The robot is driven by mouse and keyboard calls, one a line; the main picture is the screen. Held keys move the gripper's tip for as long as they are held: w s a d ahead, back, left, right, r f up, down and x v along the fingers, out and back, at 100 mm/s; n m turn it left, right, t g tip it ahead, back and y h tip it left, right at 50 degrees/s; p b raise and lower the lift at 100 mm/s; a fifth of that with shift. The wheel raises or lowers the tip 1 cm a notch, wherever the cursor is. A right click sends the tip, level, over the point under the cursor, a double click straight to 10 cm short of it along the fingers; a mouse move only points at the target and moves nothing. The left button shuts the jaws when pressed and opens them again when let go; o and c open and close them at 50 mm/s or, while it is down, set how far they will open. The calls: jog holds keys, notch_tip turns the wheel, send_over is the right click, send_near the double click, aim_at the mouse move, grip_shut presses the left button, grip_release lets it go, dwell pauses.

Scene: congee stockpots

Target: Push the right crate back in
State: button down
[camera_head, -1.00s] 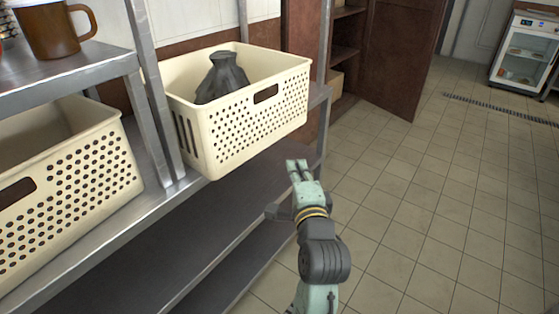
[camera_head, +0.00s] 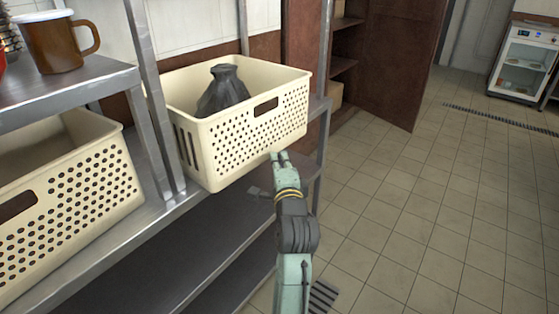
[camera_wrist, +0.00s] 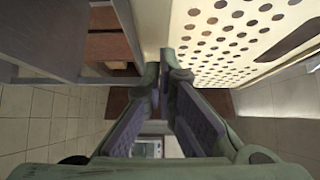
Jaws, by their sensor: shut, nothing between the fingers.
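The right crate (camera_head: 240,140) is a cream basket with round holes and a slot handle in its front. It stands on the metal shelf and juts out past the shelf's front edge. A dark grey tied bag (camera_head: 224,92) is inside it. My gripper (camera_head: 280,156) is shut and empty, its fingertips pointing up by the lower right part of the crate's front. In the wrist view the holed crate wall (camera_wrist: 245,35) fills the upper right, beside the fingertips (camera_wrist: 163,78). I cannot tell whether they touch it.
A similar left crate (camera_head: 75,185) sits on the same shelf, past a metal upright (camera_head: 152,95). A brown mug (camera_head: 58,46) stands on the upper left shelf. A lower shelf (camera_head: 215,250) lies below. The tiled floor (camera_head: 420,210) to the right is clear.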

jog(key=w+a, duration=0.2)
jog(key=w+a+p, duration=0.1)
jog(key=w+a, duration=0.1)
jog(key=a, duration=0.1)
jog(key=w+a, duration=0.2)
jog(key=a, duration=0.1)
jog(key=shift+p, duration=0.3)
jog(key=shift+s+d, duration=0.1)
jog(key=shift+d, duration=0.05)
